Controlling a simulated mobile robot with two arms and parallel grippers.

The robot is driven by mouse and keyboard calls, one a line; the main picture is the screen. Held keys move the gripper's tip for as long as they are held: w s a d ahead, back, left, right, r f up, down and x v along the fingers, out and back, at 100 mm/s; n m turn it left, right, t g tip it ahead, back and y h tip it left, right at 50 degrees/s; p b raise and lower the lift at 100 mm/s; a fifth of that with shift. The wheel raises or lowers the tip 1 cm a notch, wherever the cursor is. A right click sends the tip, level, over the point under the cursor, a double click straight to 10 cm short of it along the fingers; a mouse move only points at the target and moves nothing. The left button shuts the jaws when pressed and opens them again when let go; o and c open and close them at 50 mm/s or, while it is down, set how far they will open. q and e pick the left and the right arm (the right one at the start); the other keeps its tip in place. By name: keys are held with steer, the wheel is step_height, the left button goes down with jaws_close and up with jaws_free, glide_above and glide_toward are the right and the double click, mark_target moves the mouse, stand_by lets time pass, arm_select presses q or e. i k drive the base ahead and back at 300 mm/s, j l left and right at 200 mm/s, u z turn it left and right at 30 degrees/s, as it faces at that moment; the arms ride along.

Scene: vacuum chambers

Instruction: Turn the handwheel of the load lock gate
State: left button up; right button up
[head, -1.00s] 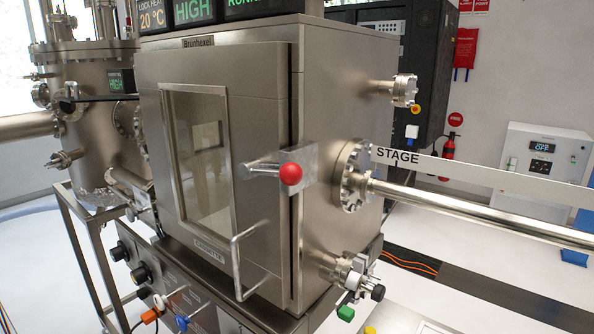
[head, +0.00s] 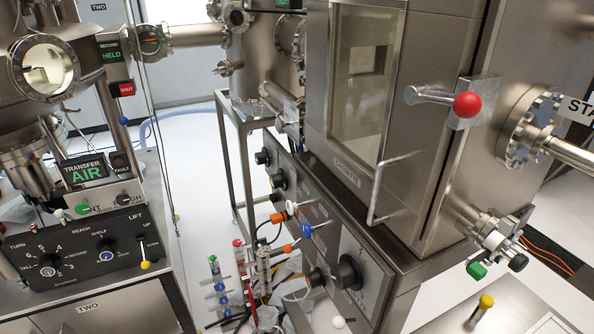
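The load lock is a steel box chamber (head: 428,60) at the upper right. Its windowed door is closed, with a red-ball latch (head: 467,105) and a bar handle (head: 377,188). To its left stands a steel cylindrical chamber (head: 262,60), with flange rings (head: 287,38) where the two meet. I cannot make out a handwheel with certainty; the part between the chambers is largely hidden by the box. Neither of my grippers is in view.
A control panel with black knobs (head: 345,275) runs below the box. A green-knobbed valve (head: 476,268) sticks out at right. At left is a console (head: 85,245) under another chamber with a round window (head: 45,70).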

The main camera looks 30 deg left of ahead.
mark_target(280, 179)
steer(key=j+u, duration=0.1)
steer(key=j, duration=0.5)
steer(key=i+j+u, duration=0.15)
steer(key=j, duration=0.5)
